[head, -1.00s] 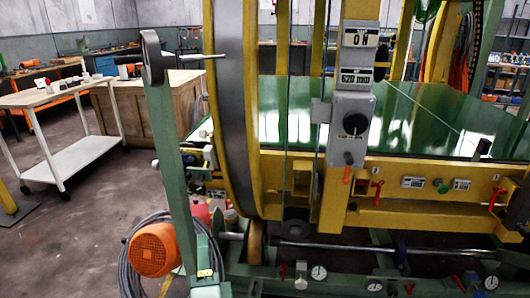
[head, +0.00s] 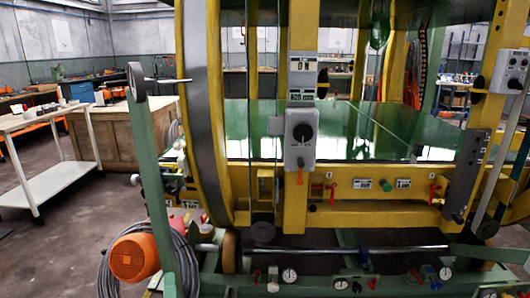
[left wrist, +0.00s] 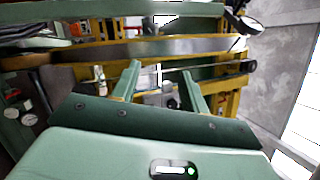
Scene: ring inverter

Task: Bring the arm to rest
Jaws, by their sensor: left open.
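The ring inverter fills the middle of the head view. Its large grey-and-yellow ring (head: 204,110) stands upright at left of centre, and a green bed (head: 365,130) runs behind its yellow frame. A grey control box (head: 300,138) with a black knob hangs on a yellow post. In the left wrist view my left gripper (left wrist: 159,72) is open, with two green fingers apart and nothing seen between them. Part of the ring (left wrist: 165,48) shows beyond the fingers. I cannot make out this gripper in the head view. My right gripper is not in view.
A green post (head: 150,165) with a black crank stands at left front, above an orange motor (head: 133,257) and coiled cable. A white cart (head: 50,182) and wooden cabinet (head: 120,138) stand behind. Another control panel (head: 508,72) is at right. Open floor lies at left.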

